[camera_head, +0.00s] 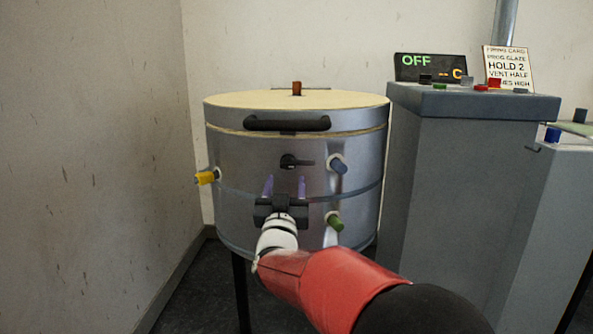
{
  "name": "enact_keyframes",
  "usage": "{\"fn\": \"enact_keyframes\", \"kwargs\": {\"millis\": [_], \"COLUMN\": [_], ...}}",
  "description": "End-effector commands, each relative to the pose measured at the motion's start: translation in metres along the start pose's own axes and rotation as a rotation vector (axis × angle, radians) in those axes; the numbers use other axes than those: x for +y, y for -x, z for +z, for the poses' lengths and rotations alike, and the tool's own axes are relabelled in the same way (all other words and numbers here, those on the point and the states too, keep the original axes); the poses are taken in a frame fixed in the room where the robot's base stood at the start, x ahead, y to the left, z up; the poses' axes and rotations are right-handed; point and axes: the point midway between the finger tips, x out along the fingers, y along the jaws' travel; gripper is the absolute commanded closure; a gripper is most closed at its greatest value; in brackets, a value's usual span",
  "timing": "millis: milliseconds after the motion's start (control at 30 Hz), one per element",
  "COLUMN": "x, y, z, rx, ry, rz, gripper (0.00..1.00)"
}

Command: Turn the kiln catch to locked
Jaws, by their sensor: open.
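The kiln (230,165) is a silver drum with a pale lid and a dark bar handle (287,124) at the lid's front. The catch (296,161) is a small black lever on the kiln's front, below the handle. Its arm points to the right, about level. My gripper (285,182) is in front of the kiln, a little below the catch, with its two purplish fingers pointing up in the picture and spread apart. Nothing shows between the fingers. I cannot tell how far the fingertips are from the kiln's wall.
A blue plug (339,163) and a green plug (335,221) stick out at the kiln's right, a yellow plug (206,177) at its left. A grey cabinet (440,180) stands close on the right, bearing a display (430,67) reading OFF and a firing card (508,69).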

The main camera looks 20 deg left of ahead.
Motion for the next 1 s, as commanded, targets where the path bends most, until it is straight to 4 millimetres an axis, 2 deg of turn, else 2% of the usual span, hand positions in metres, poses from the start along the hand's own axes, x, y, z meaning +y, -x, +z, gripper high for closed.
{"fn": "enact_keyframes", "kwargs": {"millis": [100, 300, 467, 700, 1000], "x": [0.000, 0.001, 0.001, 0.001, 0.001], "y": [-0.022, -0.048, -0.055, -0.056, -0.056], "z": [0.000, 0.000, 0.000, 0.000, 0.000], "rx": [0.000, -0.001, -0.002, -0.002, -0.002], "ry": [0.001, 0.000, 0.000, 0.000, 0.000], "rz": [0.000, 0.000, -0.001, -0.001, -0.001], "gripper": [0.45, 0.45, 0.45, 0.46, 0.85]}}
